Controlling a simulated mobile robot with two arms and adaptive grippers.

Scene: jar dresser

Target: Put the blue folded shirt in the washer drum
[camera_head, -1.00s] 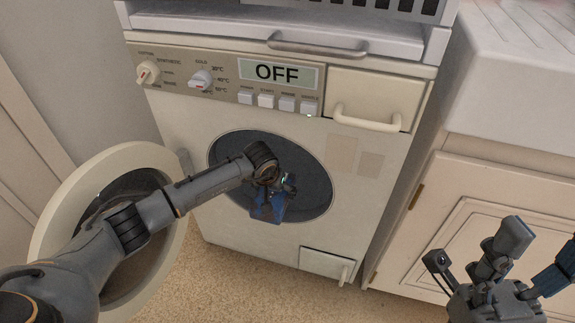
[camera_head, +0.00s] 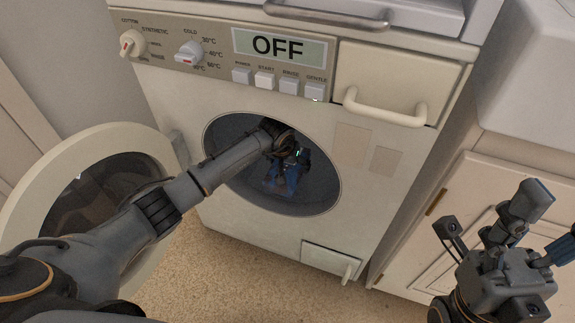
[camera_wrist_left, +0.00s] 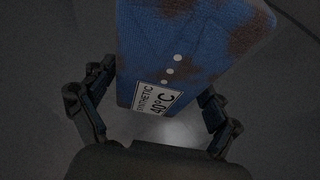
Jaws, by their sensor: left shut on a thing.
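The blue folded shirt (camera_wrist_left: 175,45) has brown stains and a white label reading "SYNTHETIC 40°C" in the left wrist view. My left gripper (camera_wrist_left: 155,110) is shut on it, a finger at each side. In the head view the shirt (camera_head: 283,182) and my left gripper (camera_head: 287,165) are at the opening of the washer drum (camera_head: 240,135), reaching into its dark inside. My wrist hides part of the shirt and opening. My right gripper (camera_head: 510,225) is at the lower right, away from the washer; its fingers seem spread and empty.
The washer door (camera_head: 30,215) stands open at left, beside my left arm. The washer front (camera_head: 345,215) surrounds the round opening. The display (camera_head: 278,47) reads OFF. A cabinet (camera_head: 430,235) is close by my right gripper.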

